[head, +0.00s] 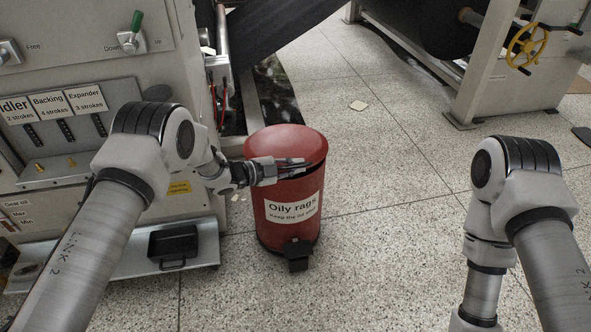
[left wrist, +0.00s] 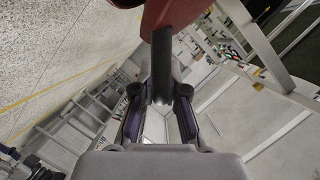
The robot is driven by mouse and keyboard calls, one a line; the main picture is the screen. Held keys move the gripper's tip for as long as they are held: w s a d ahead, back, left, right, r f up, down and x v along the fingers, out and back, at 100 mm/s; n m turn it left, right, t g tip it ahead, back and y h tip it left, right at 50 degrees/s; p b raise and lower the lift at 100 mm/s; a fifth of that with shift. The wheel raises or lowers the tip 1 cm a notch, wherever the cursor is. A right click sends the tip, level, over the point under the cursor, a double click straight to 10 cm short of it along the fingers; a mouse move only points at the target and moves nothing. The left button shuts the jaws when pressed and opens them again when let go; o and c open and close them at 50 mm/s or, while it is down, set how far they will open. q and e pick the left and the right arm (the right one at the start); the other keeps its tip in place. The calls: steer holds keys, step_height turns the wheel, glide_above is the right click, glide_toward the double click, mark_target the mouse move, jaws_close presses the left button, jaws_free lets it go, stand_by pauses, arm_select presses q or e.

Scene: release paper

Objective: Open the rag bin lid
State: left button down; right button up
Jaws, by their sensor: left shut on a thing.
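The red rag bin (head: 287,226) stands upright on the floor, with a white "Oily rags" label on its front and a black pedal (head: 297,254) at its base. Its domed red lid (head: 285,139) sits on top, and a dark line shows under its rim at the right. My left gripper (head: 291,163) is at the front edge of the lid. In the left wrist view, the red lid edge (left wrist: 175,13) is at the top and a dark lid handle (left wrist: 162,65) runs down between the fingers. The gripper is shut on this handle. My right gripper is out of view.
A grey machine cabinet (head: 94,75) with levers stands left of the bin, with a black tray (head: 173,243) on its low ledge. A machine with a yellow handwheel (head: 527,46) is at the far right.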

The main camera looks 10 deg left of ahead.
arm_select(q)
steer(key=shift+n, duration=0.5)
steer(key=r+p, duration=0.1)
steer(key=r, duration=0.1)
steer(key=w+r+p, duration=0.1)
steer(key=r, duration=0.1)
steer(key=w+r+p, duration=0.1)
steer(key=r, duration=0.1)
steer(key=shift+a+r, duration=0.2)
steer(key=shift+a, duration=0.1)
steer(key=w+a+r+p, duration=0.1)
steer(key=w+r, duration=0.3)
steer(key=r, duration=0.2)
steer(key=shift+w+a+r+g+p, duration=0.3)
steer(key=shift+r+p, duration=0.05)
steer(key=shift+p, duration=0.05)
steer(key=c, duration=1.2)
jaws_free()
steer(key=shift+f, duration=0.1)
steer(key=v, duration=1.2)
